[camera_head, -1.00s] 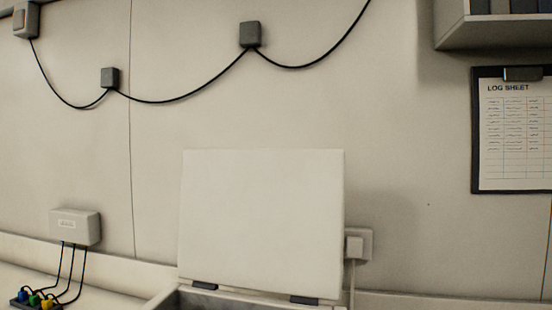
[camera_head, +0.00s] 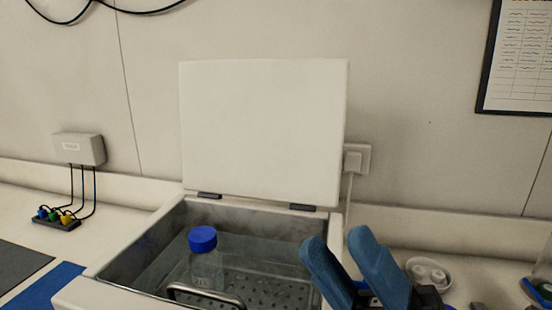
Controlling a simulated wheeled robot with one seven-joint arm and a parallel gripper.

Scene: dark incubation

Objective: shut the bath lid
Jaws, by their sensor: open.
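The white bath lid (camera_head: 263,130) stands upright and open at the back of the bath, on two dark hinges. The bath (camera_head: 148,228) is a white-rimmed metal tub with a perforated floor. A clear bottle with a blue cap (camera_head: 203,239) stands inside it, toward the left. A metal handle (camera_head: 205,293) shows at the front of the bath. My gripper (camera_head: 342,245), with blue fingers, is open and empty at the lower right, in front of the bath's right side. The bath's front edge is cut off by the picture.
A small white dish (camera_head: 429,272) sits on the bench right of my gripper. A wall socket (camera_head: 356,160) with a cord is right of the lid. A white box (camera_head: 79,148) with cables to coloured plugs (camera_head: 56,217) is at the left. A blue mat (camera_head: 45,287) lies front left.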

